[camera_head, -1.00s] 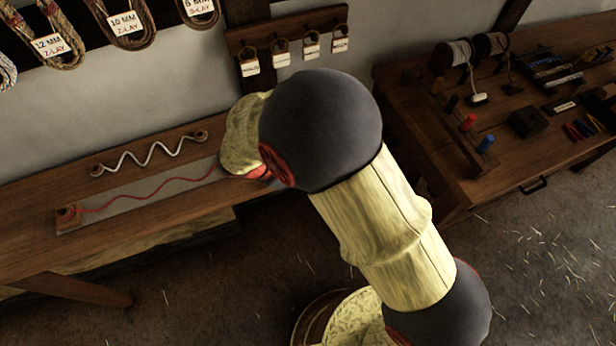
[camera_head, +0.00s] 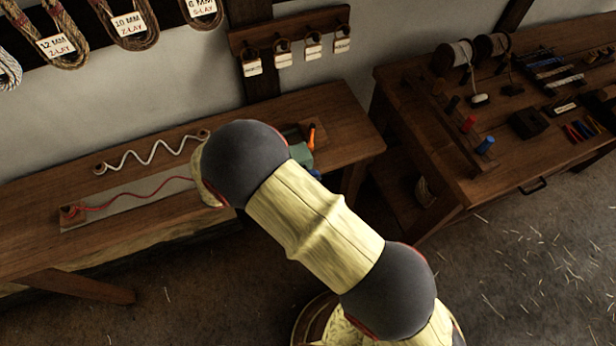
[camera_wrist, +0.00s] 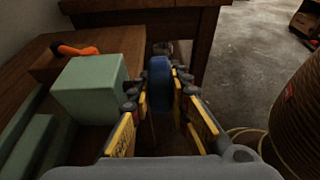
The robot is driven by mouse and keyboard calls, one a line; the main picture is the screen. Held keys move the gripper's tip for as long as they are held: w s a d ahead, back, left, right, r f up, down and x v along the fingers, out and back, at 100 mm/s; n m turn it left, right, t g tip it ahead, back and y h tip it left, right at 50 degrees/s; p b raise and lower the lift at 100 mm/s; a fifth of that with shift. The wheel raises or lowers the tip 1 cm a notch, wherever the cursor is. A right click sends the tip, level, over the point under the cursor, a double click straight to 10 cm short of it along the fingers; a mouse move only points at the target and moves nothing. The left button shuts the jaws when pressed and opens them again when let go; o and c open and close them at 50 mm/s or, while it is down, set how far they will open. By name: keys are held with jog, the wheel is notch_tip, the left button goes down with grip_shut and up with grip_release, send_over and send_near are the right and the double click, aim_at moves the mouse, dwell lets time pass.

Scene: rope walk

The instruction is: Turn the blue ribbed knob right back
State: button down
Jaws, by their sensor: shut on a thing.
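The blue ribbed knob (camera_wrist: 160,83) stands between the fingers of my gripper (camera_wrist: 159,92) in the wrist view. The gripper is shut on it, one finger on each side. A green box (camera_wrist: 90,88) is just left of the knob in that view. In the head view a small piece of the blue knob (camera_head: 315,173) shows beside the green box (camera_head: 299,154), at the front edge of the left bench. My arm hides the gripper there. The ribs and how far the knob is turned cannot be made out.
An orange-handled lever (camera_head: 312,137) stands behind the green box and is near my gripper in the wrist view (camera_wrist: 75,50). A white wavy rope (camera_head: 152,153) and a red cord (camera_head: 135,195) lie on the left bench (camera_head: 345,128). The right bench (camera_head: 440,140) carries spools and tools.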

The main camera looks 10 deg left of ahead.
dwell(0.3)
jog(key=c, duration=2)
grip_release()
jog(key=shift+o, duration=0.2)
jog(key=v, duration=1.2)
jog(key=shift+a, duration=0.1)
